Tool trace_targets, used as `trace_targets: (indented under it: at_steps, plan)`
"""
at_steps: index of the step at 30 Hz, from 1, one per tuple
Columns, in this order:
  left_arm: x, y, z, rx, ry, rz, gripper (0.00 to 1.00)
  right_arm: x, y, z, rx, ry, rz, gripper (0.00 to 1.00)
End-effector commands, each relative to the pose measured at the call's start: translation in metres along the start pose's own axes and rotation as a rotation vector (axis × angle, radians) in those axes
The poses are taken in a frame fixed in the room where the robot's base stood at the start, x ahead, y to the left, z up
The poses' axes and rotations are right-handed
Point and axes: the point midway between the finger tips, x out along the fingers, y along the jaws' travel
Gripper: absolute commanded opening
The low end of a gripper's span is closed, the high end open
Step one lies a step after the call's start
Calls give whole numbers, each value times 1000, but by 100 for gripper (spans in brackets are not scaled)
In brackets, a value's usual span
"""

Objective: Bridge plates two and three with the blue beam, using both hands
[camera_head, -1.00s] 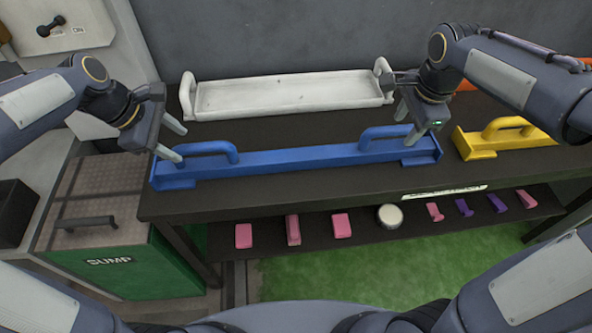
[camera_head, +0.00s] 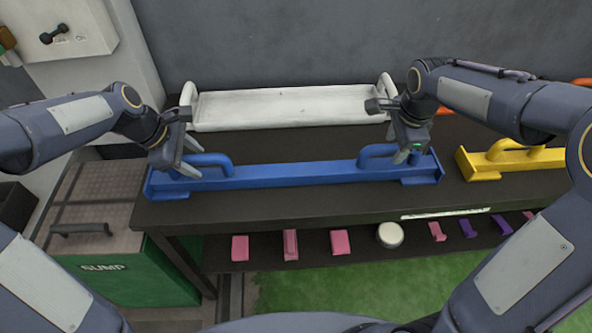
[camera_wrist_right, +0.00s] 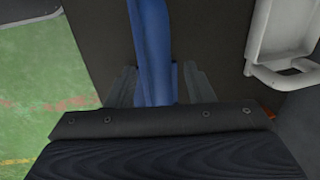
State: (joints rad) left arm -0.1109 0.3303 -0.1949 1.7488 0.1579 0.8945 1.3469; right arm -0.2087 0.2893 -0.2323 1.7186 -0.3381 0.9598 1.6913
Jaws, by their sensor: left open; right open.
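The blue beam (camera_head: 290,175) lies along the front of the dark bench, with a raised handle near each end. My left gripper (camera_head: 191,158) is open at the beam's left handle (camera_head: 215,160); I cannot tell whether it touches. My right gripper (camera_head: 402,145) is open over the right handle (camera_head: 374,152). In the right wrist view, a blue bar of the beam (camera_wrist_right: 152,45) runs between the spread fingers of the right gripper (camera_wrist_right: 160,88), with gaps on both sides. Plates two and three are not identifiable in these views.
A white tray (camera_head: 290,125) with end handles lies behind the beam. A yellow handled beam (camera_head: 515,166) is to its right, with orange parts behind. A lower shelf holds pink and purple blocks and a white round piece (camera_head: 390,235). A green sump box (camera_head: 130,270) stands left.

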Motion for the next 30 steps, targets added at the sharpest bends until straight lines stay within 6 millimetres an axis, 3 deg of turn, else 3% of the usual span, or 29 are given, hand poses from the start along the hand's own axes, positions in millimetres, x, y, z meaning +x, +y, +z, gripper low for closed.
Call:
trace_targets:
  at_steps: [6,17,27,30]
  plan:
    - [21,0,0,-1,-1,0,49,21,0,0,0,1,0,48]
    - [25,0,0,-1,0,1,47,24,0,0,0,0,-1,46]
    - [24,0,0,-1,0,1,3,24,0,0,0,0,-1,2]
    - [24,0,0,-1,0,1,0,24,0,0,0,0,-1,0]
